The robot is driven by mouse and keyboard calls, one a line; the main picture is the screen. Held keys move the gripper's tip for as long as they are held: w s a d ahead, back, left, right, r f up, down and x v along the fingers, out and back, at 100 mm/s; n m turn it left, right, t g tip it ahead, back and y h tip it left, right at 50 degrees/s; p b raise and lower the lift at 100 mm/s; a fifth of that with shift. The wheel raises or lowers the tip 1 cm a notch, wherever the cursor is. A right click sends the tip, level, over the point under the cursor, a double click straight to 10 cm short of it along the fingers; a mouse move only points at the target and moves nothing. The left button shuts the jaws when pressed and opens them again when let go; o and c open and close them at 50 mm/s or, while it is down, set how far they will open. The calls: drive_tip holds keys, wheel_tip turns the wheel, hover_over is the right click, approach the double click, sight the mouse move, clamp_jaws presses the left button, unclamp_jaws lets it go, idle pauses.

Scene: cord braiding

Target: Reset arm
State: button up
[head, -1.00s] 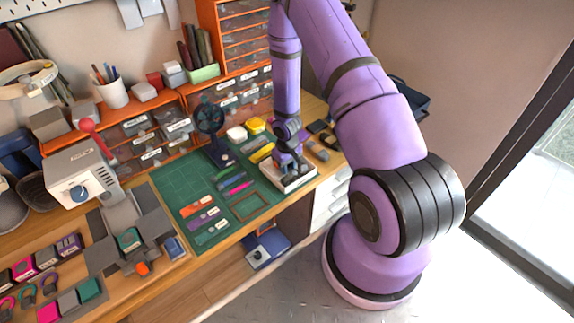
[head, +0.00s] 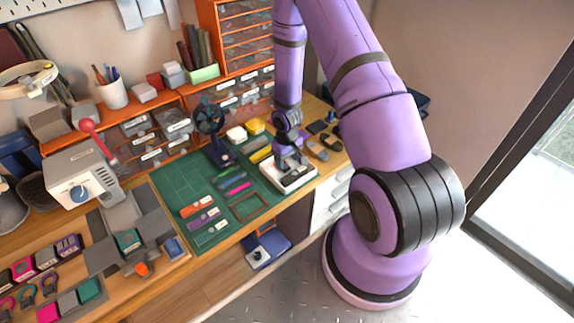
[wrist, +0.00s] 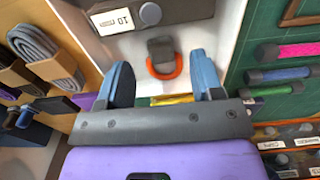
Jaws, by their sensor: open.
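My gripper (head: 291,157) is over the white tray (head: 303,181) at the right end of the workbench. In the wrist view its two blue fingers (wrist: 162,72) stand wide apart with nothing between them. A small grey piece with an orange ring (wrist: 162,58) lies in the tray beyond the fingertips, apart from them. A grey block with a white label reading 10 (wrist: 150,14) is at the far side of the tray. My gripper's body hides the near part of the tray in the wrist view.
A green cutting mat (head: 176,181) with several coloured tools lies left of the tray. Orange drawer racks (head: 206,20) line the back. Grey coiled cords (wrist: 45,50) lie beside the tray.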

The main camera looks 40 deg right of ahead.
drive_tip(key=s+a+r+t+h, duration=0.1)
drive_tip(key=s+a+r, duration=0.15)
drive_tip(key=r, duration=1.55)
drive_tip(key=s+a+r+t+h, duration=0.1)
drive_tip(key=a+r, duration=0.2)
drive_tip(key=r, duration=1.5)
drive_tip(key=s+a+r+t+y, duration=0.1)
drive_tip(key=s+a+r, duration=0.3)
drive_tip(key=s+r, duration=0.3)
drive_tip(key=s+a+r+t+y, duration=0.1)
drive_tip(key=s+a+r+t, duration=0.1)
drive_tip(key=s+r, duration=0.6)
drive_tip(key=s+a, duration=0.1)
drive_tip(key=s, duration=0.4)
drive_tip(key=shift+a+r, duration=0.2)
drive_tip(key=shift+a, duration=0.2)
